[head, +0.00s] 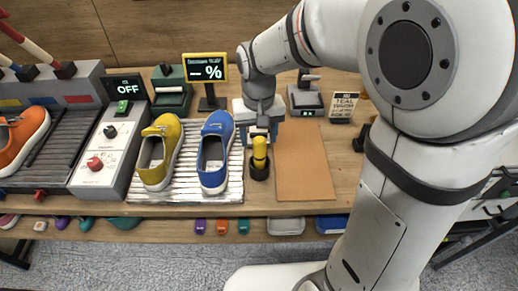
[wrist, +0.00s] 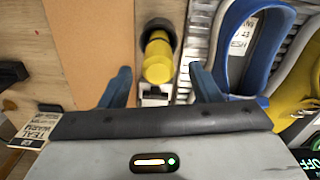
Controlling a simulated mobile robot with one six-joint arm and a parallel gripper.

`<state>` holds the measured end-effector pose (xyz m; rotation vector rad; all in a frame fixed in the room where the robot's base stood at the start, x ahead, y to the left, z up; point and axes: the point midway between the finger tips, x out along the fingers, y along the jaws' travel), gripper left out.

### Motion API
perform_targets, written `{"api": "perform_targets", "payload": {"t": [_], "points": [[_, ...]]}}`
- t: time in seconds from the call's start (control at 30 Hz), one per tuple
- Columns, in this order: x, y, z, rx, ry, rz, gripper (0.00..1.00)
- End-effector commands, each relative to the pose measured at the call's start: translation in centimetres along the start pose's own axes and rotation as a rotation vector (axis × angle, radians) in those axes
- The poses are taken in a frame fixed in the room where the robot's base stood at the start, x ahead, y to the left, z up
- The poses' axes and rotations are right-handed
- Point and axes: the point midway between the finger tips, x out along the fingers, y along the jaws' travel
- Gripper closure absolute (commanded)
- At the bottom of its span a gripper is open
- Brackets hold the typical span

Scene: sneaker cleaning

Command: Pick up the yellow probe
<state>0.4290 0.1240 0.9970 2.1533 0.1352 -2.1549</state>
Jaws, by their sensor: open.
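My gripper (wrist: 165,85) is open, with one blue finger on each side of the probe's line. The probe's near end lies close to the fingertips, roughly between them. In the head view my gripper (head: 258,125) is right behind the probe and partly hidden by it. I cannot tell whether a finger touches it.
A yellow sneaker (head: 159,151) and blue sneaker (head: 215,151) stand on a ribbed metal tray (head: 184,197) to the left. A bare tan mat (head: 303,165) lies to the right. Behind stand a percent display (head: 205,68) and a teal sign (head: 343,105).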

Motion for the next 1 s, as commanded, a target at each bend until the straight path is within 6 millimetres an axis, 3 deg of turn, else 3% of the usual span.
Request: {"api": "perform_targets", "payload": {"t": [0.4, 0.73, 1.0], "points": [[5.6, 0.2, 0.5, 0.002, -0.003, 0.001, 0.43], [6.2, 0.2, 0.4, 0.002, 0.001, 0.000, 0.43], [6.2, 0.2, 0.4, 0.003, 0.001, 0.000, 0.65]]}}
